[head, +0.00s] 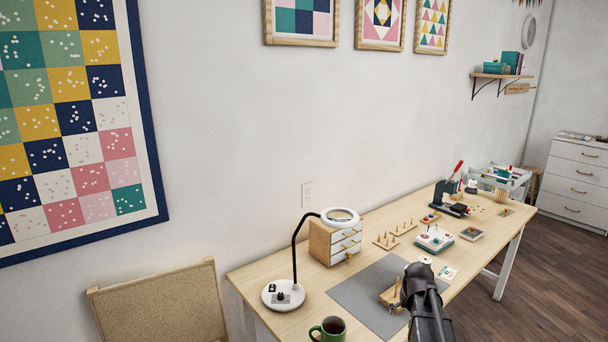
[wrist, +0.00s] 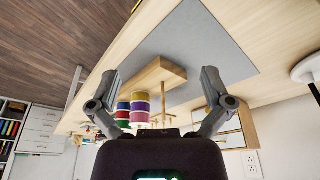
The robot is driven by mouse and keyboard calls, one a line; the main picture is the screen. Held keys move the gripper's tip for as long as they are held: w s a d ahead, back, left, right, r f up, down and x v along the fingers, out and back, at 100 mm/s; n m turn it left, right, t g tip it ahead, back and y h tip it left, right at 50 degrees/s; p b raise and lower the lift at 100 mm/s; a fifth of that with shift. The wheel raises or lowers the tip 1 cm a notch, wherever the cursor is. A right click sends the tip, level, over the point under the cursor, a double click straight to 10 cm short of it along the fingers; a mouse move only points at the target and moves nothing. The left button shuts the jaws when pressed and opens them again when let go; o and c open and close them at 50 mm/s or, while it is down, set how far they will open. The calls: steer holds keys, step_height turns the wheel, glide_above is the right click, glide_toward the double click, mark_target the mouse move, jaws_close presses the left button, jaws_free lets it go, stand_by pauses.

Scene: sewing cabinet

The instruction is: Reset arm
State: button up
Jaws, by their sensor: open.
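My gripper (wrist: 160,76) is open in the wrist view, with its two fingers spread apart and nothing between the tips. In the head view my dark arm (head: 428,304) reaches in from the bottom over the right side of the grey mat (head: 362,288). A wooden peg rack (head: 388,298) stands on the mat, partly hidden by my arm. The wrist view, turned over, shows the rack (wrist: 158,76) beyond the fingers, with colored thread spools (wrist: 140,106) stacked on pegs and other pegs bare.
A magnifier lamp (head: 284,294), a green mug (head: 328,330) and a small drawer box (head: 335,242) stand on the table's left part. A second peg rack (head: 395,234), a white-and-green box (head: 434,238) and a dark machine (head: 450,200) stand farther right. A chair (head: 160,306) is at left.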

steer(key=s+a+r+n+g+p, duration=0.1)
steer(key=s+a, duration=0.6)
steer(key=s, duration=0.2)
steer(key=s+a+r+g+p, duration=0.1)
steer(key=s+a+g, duration=0.1)
steer(key=s+a, duration=0.4)
steer(key=s, duration=0.3)
steer(key=shift+a+n, duration=0.35)
steer(key=shift+n, duration=0.05)
